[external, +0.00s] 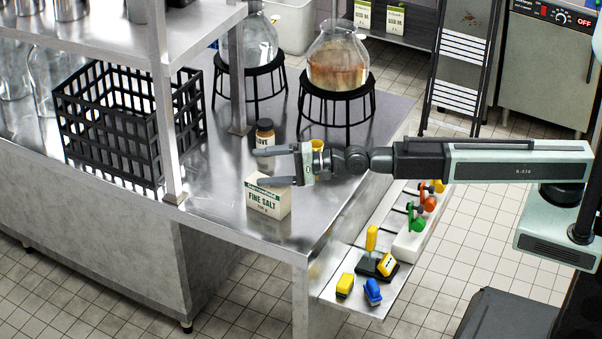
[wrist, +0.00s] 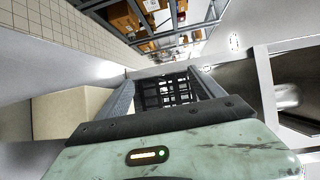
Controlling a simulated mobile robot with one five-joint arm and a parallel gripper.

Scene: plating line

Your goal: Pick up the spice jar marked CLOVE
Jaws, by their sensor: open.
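The spice jar (external: 265,135), with a dark lid and a label reading "LOVE" in its visible part, stands upright on the steel counter in the external view. Its lower part is hidden by my gripper's upper finger. My gripper (external: 259,167) is open and points left, with nothing seen between its fingers. The jar shows just above the upper finger in the picture, not between the fingers; I cannot tell if they touch. In the wrist view my gripper (wrist: 162,82) shows both fingers apart. I cannot make out the jar in that view.
A FINE SALT box (external: 268,205) stands just below the lower finger. A black wire crate (external: 110,130) and a shelf post (external: 165,100) are to the left. Flasks on black stools (external: 338,92) stand behind. The counter's front right is clear.

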